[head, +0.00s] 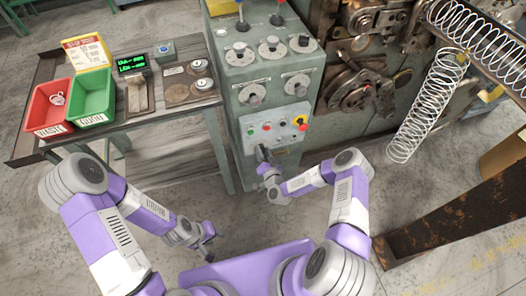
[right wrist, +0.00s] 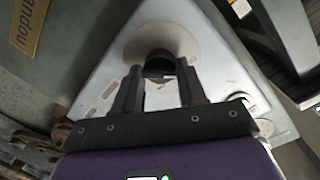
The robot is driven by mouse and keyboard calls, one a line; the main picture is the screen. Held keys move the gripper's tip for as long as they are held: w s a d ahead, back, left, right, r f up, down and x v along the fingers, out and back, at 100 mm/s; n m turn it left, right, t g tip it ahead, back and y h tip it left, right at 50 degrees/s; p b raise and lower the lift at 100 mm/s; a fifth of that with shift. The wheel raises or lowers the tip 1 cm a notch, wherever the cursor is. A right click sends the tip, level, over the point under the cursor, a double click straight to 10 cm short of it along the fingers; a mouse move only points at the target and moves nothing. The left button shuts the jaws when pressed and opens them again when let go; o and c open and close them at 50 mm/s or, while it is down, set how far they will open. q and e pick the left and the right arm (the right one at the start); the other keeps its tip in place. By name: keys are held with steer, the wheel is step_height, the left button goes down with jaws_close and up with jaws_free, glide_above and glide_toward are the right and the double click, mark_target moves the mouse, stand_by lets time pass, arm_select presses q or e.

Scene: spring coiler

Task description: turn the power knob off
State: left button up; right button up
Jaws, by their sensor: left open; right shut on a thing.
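The power knob (right wrist: 160,62) is black and sits on a round pale plate on the white panel (right wrist: 200,70) in the right wrist view. My right gripper (right wrist: 158,85) is shut on it, with one dark finger on each side. In the head view my right gripper (head: 262,153) is at the lower left of the white panel (head: 252,132) on the green cabinet, and it hides the knob there. I cannot tell the knob's setting. My left gripper (head: 208,240) hangs open and empty, low over the floor and away from the cabinet.
The green cabinet (head: 232,88) also carries a red button on yellow (head: 300,122), small buttons, dials and levers. A workbench (head: 150,118) at left holds a red bin (head: 50,105), a green bin (head: 90,97) and a display (head: 132,64). A coiled spring (head: 428,105) hangs at right.

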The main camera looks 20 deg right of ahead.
steer(key=shift+r+n, duration=0.15)
steer(key=shift+n, duration=0.25)
steer(key=shift+a, duration=0.1)
steer(key=o, duration=1)
steer(key=shift+s, duration=0.1)
steer(key=s, duration=0.2)
steer(key=s+p, duration=0.1)
steer(key=s, duration=0.2)
steer(key=s+p, duration=0.1)
steer(key=s, duration=0.1)
steer(key=shift+s+r, duration=0.15)
steer(key=shift+r, duration=0.2)
